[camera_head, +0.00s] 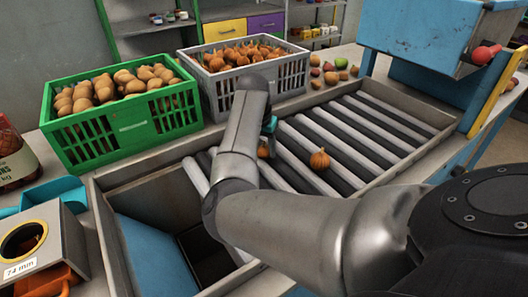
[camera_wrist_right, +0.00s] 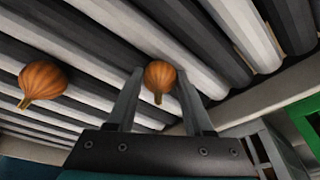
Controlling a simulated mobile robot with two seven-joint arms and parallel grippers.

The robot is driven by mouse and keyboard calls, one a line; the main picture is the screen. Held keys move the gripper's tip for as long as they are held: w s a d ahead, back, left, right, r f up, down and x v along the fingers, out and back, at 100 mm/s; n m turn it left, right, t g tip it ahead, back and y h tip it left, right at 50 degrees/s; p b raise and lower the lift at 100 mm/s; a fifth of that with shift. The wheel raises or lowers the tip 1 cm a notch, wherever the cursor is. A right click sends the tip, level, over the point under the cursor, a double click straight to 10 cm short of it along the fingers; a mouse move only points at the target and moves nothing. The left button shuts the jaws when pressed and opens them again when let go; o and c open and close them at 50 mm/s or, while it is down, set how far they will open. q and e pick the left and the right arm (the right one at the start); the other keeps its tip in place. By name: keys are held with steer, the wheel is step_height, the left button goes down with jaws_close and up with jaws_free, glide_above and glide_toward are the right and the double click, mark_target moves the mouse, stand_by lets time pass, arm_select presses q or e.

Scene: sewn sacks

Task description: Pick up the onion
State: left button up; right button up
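One orange-brown onion (camera_wrist_right: 159,77) lies on the rollers between the fingertips of my right gripper (camera_wrist_right: 160,82) in the right wrist view. The fingers stand apart on either side of it, and I cannot tell whether they touch it. In the head view this onion (camera_head: 263,151) is partly hidden beside my right arm, whose gripper is mostly hidden behind the wrist. A second onion (camera_head: 319,159) lies in the open on the rollers to the right, and it also shows at the left of the right wrist view (camera_wrist_right: 42,82). My left gripper is out of view.
The roller conveyor (camera_head: 437,118) has a raised metal frame. Behind it stand a green crate (camera_head: 135,127) of brown produce and a grey crate (camera_head: 286,76) of onions. Loose fruit (camera_head: 330,77) lies right of the grey crate. A blue machine (camera_head: 420,30) stands at the back right.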

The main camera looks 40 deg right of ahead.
jaws_close()
